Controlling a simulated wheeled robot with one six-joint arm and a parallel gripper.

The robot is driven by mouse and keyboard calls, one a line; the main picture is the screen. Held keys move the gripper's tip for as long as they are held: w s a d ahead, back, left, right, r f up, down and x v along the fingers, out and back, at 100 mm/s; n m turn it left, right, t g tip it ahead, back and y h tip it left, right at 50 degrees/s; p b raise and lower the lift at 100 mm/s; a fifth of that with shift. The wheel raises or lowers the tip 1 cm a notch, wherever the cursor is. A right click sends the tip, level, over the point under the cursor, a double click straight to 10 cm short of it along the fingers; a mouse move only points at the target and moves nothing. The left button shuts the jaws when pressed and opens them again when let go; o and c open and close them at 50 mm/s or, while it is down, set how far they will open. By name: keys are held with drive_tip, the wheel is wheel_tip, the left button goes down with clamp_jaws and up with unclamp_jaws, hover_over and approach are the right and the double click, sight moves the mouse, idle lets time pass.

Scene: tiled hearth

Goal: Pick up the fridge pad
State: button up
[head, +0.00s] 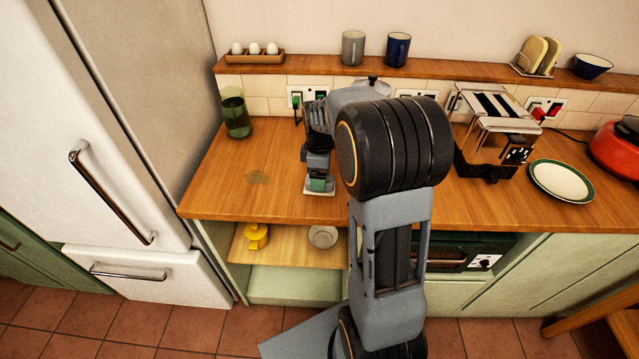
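My gripper (319,177) points down over the wooden counter, left of the middle of the head view. A small flat pad-like thing, pale with a green part (321,188), is at the fingertips, close to the counter's front edge. I cannot tell for sure that it is the fridge pad. The fingers hide part of it, and the view is too small to show whether they are closed on it or around it. The white fridge (120,110) stands at the left; no pad shows on its door.
A green glass (236,115) stands at the counter's back left. A toaster (497,118), a green-rimmed plate (561,180) and a red pot (615,150) are at the right. A shelf below holds a yellow cup (256,238) and a bowl (323,237).

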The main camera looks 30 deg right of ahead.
drive_tip(key=shift+f, duration=1.25)
drive_tip(key=c, duration=1)
drive_tip(key=shift+r, duration=0.1)
